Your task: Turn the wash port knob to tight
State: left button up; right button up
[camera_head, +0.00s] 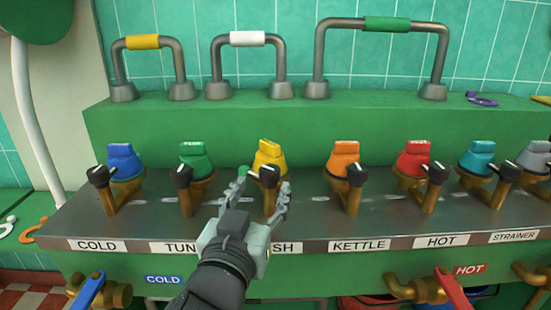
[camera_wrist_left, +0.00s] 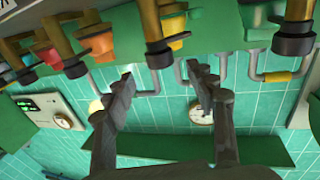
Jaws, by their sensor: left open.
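The wash port is the brass valve with the yellow cap (camera_head: 268,156), third from the left on the steel strip. Its label is partly hidden behind my gripper; only "SH" (camera_head: 283,247) shows. Its black knob (camera_head: 269,174) has a white mark on its face. My left gripper (camera_head: 263,190) is open, one finger on each side of that knob in the head view. In the wrist view the knob (camera_wrist_left: 160,54) shows just beyond and between the spread fingertips (camera_wrist_left: 163,76). I cannot tell whether a finger touches it. My right gripper is not in view.
Similar ports stand close by: the green-capped tun port (camera_head: 194,158) to the left and the orange-capped kettle port (camera_head: 343,158) to the right. Pipe handles (camera_head: 248,39) stand on the green ledge behind. Blue (camera_head: 88,290) and red (camera_head: 455,292) levers are below the front edge.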

aim_at(267, 176)
pick_arm(q)
jog(key=shift+w+d+r, duration=0.1)
jog(key=shift+w, duration=0.3)
jog(key=x, duration=0.6)
jog(key=shift+w+p, duration=0.2)
jog(key=shift+p, duration=0.2)
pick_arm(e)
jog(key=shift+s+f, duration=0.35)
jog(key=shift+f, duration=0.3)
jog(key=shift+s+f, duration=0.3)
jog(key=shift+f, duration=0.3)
pick_arm(q)
jog(key=shift+c, duration=0.6)
jog(key=c, duration=1.1)
jog(key=shift+o, duration=0.2)
